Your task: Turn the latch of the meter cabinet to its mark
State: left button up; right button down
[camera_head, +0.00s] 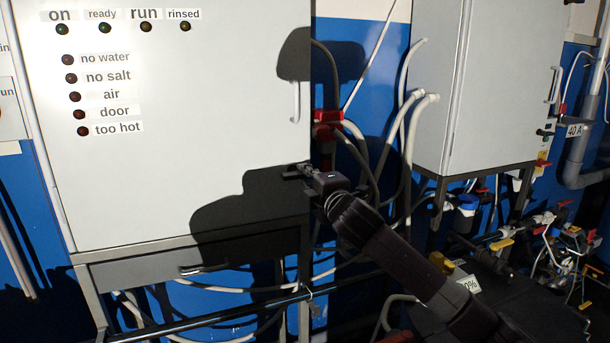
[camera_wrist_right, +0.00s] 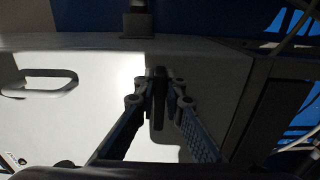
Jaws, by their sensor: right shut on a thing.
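The cabinet (camera_head: 180,150) is a large pale box with indicator lamps on its front, and it also shows in the right wrist view (camera_wrist_right: 90,125). My right gripper (camera_head: 298,171) is at the lower right part of its front, below the door handle. In the right wrist view the fingertips (camera_wrist_right: 159,92) are closed on a dark, narrow latch (camera_wrist_right: 158,118), one finger on each side. In the head view the gripper and its shadow hide the latch. I cannot make out the latch's mark. My left gripper is not in view.
The white door handle (camera_head: 296,103) sits above the gripper and shows in the right wrist view (camera_wrist_right: 40,85). A second pale cabinet (camera_head: 500,90) stands at right. Hoses and red fittings (camera_head: 328,122) fill the gap between them. A dark rail (camera_head: 240,317) runs below.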

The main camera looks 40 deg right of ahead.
jog(key=c, duration=2)
grip_release()
jog(key=shift+s, duration=0.1)
jog(key=v, duration=1.1)
jog(key=shift+s+a, duration=0.2)
jog(key=shift+s, duration=0.2)
